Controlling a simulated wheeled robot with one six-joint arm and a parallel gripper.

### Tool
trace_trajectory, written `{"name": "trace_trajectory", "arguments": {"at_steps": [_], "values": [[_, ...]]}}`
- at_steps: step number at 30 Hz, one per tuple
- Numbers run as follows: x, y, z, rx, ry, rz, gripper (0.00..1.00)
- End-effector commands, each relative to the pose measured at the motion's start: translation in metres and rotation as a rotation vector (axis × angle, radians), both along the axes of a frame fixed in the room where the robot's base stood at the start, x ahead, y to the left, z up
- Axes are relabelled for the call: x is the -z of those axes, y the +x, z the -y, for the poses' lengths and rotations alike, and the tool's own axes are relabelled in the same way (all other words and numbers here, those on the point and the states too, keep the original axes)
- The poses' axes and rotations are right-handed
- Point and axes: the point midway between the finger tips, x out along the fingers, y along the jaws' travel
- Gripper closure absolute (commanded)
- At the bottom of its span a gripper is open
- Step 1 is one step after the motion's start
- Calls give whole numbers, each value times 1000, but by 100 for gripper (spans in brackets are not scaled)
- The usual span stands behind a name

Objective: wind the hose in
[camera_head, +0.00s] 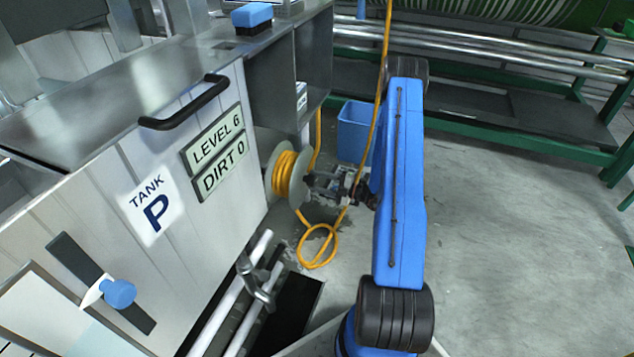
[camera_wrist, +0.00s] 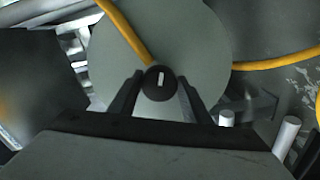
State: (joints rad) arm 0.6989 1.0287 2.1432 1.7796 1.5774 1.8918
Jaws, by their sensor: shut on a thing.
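The orange hose (camera_head: 316,246) is partly wound on a grey-green reel (camera_head: 266,165) at the right end of the metal tank. A loose loop hangs by the floor below the reel, and a length runs upward past my arm. My gripper (camera_head: 318,184) is at the reel's outer face. In the wrist view my gripper (camera_wrist: 160,92) is shut on a dark round crank knob (camera_wrist: 159,83) with a pale slot, in front of the reel's disc (camera_wrist: 205,45). The hose also shows beside the disc in the wrist view (camera_wrist: 280,62).
The tank front (camera_head: 120,215) has a black handle (camera_head: 185,103) and signs reading LEVEL 6 and DIRT 0. A blue bin (camera_head: 353,130) stands behind the reel. Pipes (camera_head: 232,290) run low below the tank. Open concrete floor (camera_head: 500,240) lies right.

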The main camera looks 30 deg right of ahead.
Motion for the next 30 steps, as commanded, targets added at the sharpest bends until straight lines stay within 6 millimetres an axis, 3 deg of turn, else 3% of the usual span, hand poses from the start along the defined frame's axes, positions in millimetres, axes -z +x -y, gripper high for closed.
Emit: {"name": "trace_trajectory", "arguments": {"at_steps": [6,7,9,20,30], "values": [[1,0,2,5,-2,-1,79],[1,0,2,4,-2,-1,49],[1,0,2,3,-2,-1,39],[0,-2,3,2,-1,0,39],[0,-39,32,5,-1,0,39]]}}
